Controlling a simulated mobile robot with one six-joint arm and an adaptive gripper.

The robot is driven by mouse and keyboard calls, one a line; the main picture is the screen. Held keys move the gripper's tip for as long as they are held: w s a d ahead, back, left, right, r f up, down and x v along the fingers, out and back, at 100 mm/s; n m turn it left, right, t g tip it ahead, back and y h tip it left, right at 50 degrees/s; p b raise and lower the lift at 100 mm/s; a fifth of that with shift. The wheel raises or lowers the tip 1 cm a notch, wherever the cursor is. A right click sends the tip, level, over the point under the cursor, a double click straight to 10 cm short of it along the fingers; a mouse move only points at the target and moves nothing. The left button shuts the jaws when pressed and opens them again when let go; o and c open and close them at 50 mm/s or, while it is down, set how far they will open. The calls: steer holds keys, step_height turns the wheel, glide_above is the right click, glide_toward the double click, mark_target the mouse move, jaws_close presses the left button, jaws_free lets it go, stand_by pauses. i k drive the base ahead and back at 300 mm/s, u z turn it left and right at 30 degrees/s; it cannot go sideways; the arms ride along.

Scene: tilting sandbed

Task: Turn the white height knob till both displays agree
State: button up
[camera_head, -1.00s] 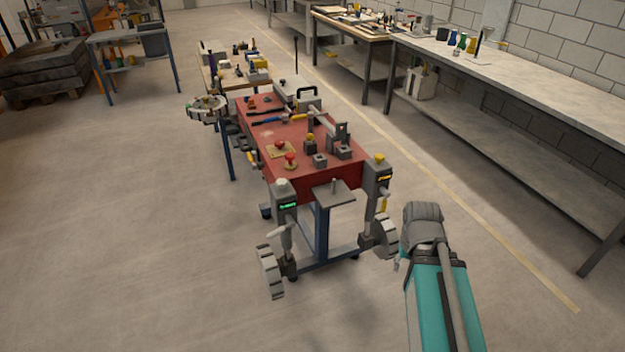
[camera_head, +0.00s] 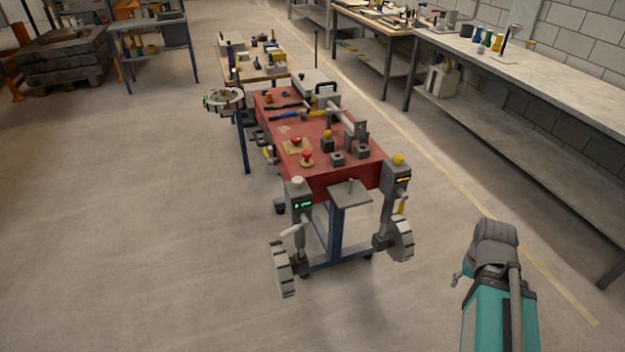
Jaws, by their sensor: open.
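The white knob (camera_head: 297,181) sits on top of the grey post at the near left corner of the red sandbed table (camera_head: 330,178). A green lit display (camera_head: 302,205) is on that post, just below the knob. An orange lit display (camera_head: 403,180) is on the post at the near right corner, under a yellow knob (camera_head: 398,159). Both readings are too small to read. My teal and grey arm shows at lower right, apart from the table; no gripper fingers can be made out.
Grey handwheels (camera_head: 283,268) and (camera_head: 401,240) stand out below the posts. A small grey plate (camera_head: 350,194) juts out between the posts. A long workbench (camera_head: 540,85) runs along the right wall. The floor in front and to the left is clear.

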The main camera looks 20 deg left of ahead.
mark_target(297, 181)
steer(key=z, duration=0.6)
steer(key=k, duration=1)
steer(key=u, duration=1.35)
steer(key=i, duration=0.55)
steer(key=u, duration=0.1)
